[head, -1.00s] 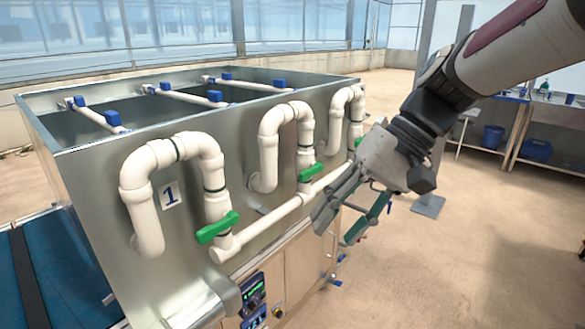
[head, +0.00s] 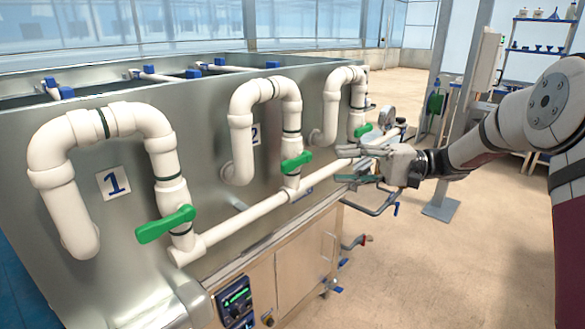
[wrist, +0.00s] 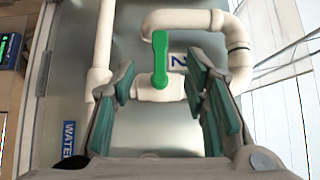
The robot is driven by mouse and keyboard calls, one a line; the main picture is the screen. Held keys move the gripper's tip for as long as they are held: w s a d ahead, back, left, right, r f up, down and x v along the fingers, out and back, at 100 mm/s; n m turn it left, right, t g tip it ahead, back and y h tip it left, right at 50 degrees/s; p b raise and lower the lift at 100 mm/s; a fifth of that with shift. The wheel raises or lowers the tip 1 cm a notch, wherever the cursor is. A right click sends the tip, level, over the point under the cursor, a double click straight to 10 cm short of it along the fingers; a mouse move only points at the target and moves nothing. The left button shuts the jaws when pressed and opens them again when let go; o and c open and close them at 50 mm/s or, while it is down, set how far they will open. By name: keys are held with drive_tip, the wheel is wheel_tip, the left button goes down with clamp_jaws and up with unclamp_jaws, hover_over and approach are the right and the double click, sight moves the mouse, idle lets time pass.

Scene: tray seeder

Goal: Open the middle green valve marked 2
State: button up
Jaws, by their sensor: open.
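The middle green valve handle (head: 296,162) sits on the lower part of the second white pipe loop (head: 266,105), beside the plate marked 2 (head: 254,134). In the head view the handle lies crosswise to its upright pipe. In the wrist view the same green handle (wrist: 160,58) shows ahead, between the directions of my two fingers, with the 2 plate (wrist: 178,61) beside it. My gripper (head: 350,165) is open and empty, to the right of the handle and apart from it. Its green-padded fingers (wrist: 160,88) spread to either side in the wrist view.
A green handle (head: 166,224) by the plate marked 1 (head: 114,183) is at the left. Another green handle (head: 363,131) is on the far pipe loop, close behind my gripper. A horizontal white pipe (head: 250,222) runs below the valves.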

sight(292, 166)
drive_tip(key=a, duration=0.4)
drive_tip(key=s+a, duration=0.1)
drive_tip(key=a, duration=0.7)
drive_tip(key=shift+s+a, duration=0.35)
drive_tip(key=shift+a, duration=0.05)
clamp_jaws()
